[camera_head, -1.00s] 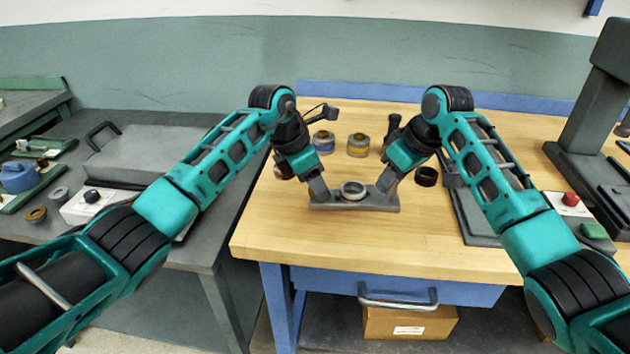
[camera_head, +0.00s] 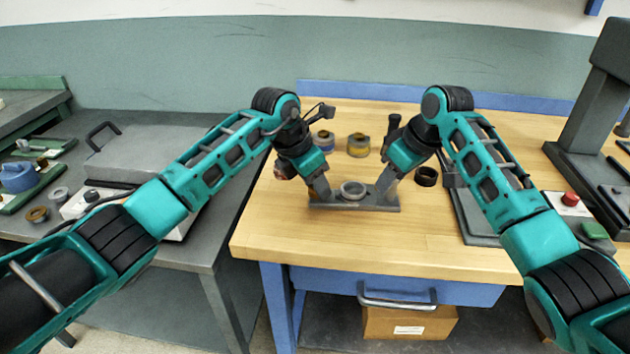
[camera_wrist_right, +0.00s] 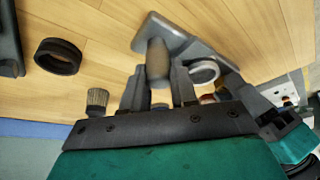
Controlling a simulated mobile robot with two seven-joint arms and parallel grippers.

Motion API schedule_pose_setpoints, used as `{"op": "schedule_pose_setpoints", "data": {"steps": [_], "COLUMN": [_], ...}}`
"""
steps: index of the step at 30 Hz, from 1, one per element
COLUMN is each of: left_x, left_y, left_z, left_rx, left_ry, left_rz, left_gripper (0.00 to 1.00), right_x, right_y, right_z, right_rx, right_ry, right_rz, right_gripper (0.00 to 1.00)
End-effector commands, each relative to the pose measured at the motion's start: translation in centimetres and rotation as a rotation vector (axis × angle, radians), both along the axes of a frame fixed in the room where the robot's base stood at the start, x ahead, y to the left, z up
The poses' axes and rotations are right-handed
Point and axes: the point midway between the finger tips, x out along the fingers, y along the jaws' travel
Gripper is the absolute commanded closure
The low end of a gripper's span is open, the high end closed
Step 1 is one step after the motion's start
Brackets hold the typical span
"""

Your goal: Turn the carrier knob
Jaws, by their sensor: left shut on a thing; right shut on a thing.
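The grey carrier (camera_head: 378,205) lies on the wooden bench with a metal ring (camera_head: 352,190) at its middle. My left gripper (camera_head: 321,189) is shut at the carrier's left end. A brownish part shows between its fingers, which looks like the carrier knob but is mostly hidden. My right gripper (camera_head: 384,185) is shut at the carrier's right end. In the right wrist view its fingers (camera_wrist_right: 160,90) stand on both sides of a brown upright handle (camera_wrist_right: 158,62) on the carrier (camera_wrist_right: 172,32). The ring (camera_wrist_right: 204,72) shows beside them.
A black ring (camera_head: 426,177) lies right of the carrier. A dark press (camera_head: 590,120) is at the right. The bench front is clear.

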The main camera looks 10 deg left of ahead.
Motion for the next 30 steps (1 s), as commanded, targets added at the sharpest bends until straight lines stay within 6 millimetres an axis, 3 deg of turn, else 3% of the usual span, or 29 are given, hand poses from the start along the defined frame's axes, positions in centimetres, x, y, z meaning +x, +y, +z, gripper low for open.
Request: {"op": "schedule_pose_setpoints", "data": {"steps": [30], "left_x": [-0.19], "left_y": [-0.65], "left_z": [0.11], "left_rx": [0.0], "left_ry": [-0.003], "left_rz": [0.958], "left_gripper": [0.91], "right_x": [0.03], "right_y": [-0.01], "right_z": [0.04], "right_rx": [0.0], "right_ry": [-0.001], "right_rz": [-0.001], "right_gripper": [1.0]}}
